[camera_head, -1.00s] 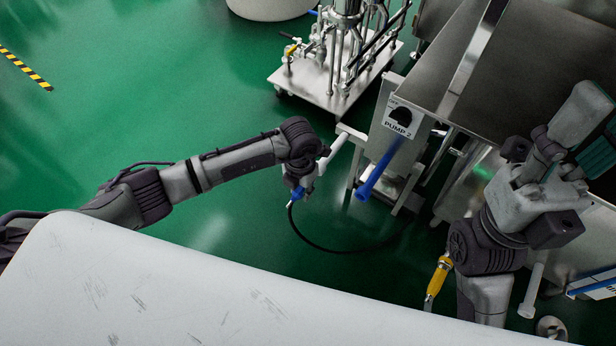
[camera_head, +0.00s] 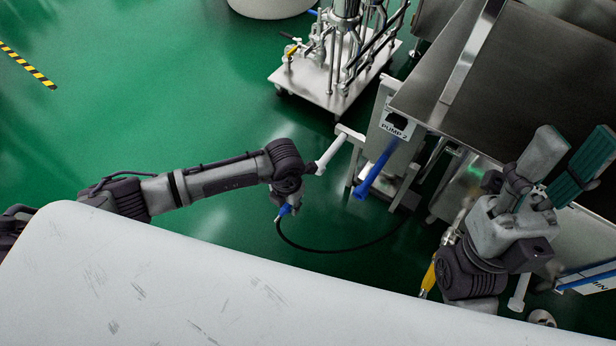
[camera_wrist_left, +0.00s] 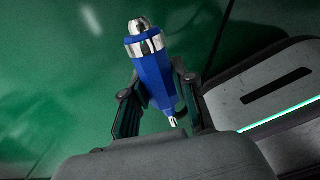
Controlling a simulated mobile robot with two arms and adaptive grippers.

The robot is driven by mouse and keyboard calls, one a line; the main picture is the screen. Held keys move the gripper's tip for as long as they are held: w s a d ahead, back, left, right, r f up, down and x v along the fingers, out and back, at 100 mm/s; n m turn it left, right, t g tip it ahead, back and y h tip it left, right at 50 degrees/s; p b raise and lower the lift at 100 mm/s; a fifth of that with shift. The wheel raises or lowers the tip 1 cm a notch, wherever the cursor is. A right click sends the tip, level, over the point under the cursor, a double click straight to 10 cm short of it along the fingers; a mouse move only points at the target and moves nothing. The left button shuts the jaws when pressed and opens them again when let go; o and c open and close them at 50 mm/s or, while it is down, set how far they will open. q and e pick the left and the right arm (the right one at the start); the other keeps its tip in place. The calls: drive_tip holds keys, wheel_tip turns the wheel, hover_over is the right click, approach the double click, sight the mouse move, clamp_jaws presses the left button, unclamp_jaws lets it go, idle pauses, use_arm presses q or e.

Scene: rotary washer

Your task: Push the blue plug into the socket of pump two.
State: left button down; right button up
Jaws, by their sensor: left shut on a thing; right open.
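The blue plug (camera_head: 283,211) is in my left gripper (camera_head: 286,201), left of the pump two box and apart from it. A black cable curves from the plug to the right. In the left wrist view the plug (camera_wrist_left: 154,76) sits tilted between the fingers of my left gripper (camera_wrist_left: 157,90), its silver end pointing up and away. The PUMP 2 label (camera_head: 394,131) is on a pale box with a dark square part (camera_head: 398,119) above it. A blue bar (camera_head: 376,170) slants down from the box. I cannot make out the socket opening. My right gripper (camera_head: 577,142) is open and empty at the right.
A white scratched surface (camera_head: 150,285) fills the front. A steel machine (camera_head: 470,95) stands at the right, and a wheeled pump trolley (camera_head: 330,85) at the back. A pale bar (camera_head: 330,155) juts out beside my left wrist. Green floor (camera_head: 160,100) is clear at the left.

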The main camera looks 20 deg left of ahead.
idle(0.3)
use_arm(q)
drive_tip(key=d, duration=0.1)
drive_tip(key=s+d, duration=0.1)
drive_tip(key=d, duration=0.2)
drive_tip(key=shift+s+d+p, duration=0.1)
drive_tip(key=shift+s+p, duration=0.2)
drive_tip(key=shift+p, duration=0.1)
idle(0.4)
drive_tip(key=shift+d, duration=0.15)
